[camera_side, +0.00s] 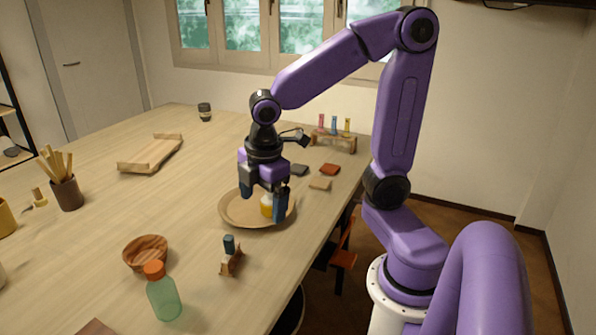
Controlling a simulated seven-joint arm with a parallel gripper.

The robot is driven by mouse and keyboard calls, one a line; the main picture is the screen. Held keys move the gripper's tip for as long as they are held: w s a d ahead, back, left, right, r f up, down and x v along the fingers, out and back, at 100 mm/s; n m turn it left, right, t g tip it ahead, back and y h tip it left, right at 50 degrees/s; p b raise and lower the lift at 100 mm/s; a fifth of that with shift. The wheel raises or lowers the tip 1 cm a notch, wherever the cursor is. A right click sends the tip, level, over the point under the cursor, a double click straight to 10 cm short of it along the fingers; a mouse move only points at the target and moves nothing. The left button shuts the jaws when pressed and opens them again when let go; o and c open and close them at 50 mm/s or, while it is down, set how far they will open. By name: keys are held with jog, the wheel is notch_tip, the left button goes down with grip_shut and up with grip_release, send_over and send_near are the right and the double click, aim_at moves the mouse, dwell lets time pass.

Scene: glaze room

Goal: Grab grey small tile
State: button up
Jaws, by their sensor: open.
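A small dark grey tile (299,169) lies flat on the table just to the right of and behind my gripper. A reddish-brown tile (329,169) and a tan tile (320,184) lie near it. My gripper (263,204) is open and points down over a round tan plate (237,216), to the front left of the grey tile. A small yellow and white object (267,205) on the plate shows between the fingers, partly hidden by the right finger. I cannot tell whether the fingers touch it.
A wooden rack (334,144) with coloured tubes stands behind the tiles, near the table's right edge. A wooden bowl (146,252), a green bottle (164,298) and a small wooden stand (231,262) are in front. A wooden tray (151,154) lies at the left. Bare table lies between tray and plate.

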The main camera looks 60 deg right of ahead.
jog(key=w+d+n+h, duration=0.1)
jog(key=w+d, duration=0.6)
jog(key=n+g+h, duration=0.1)
jog(key=n+h, duration=0.2)
send_over(298, 168)
jog(key=a, duration=0.3)
notch_tip(298, 168, down, 9)
jog(key=shift+a+r, duration=0.1)
jog(key=shift+a, duration=0.05)
jog(key=shift+x, duration=2.75)
jog(key=shift+s, duration=0.1)
jog(key=c, duration=1.2)
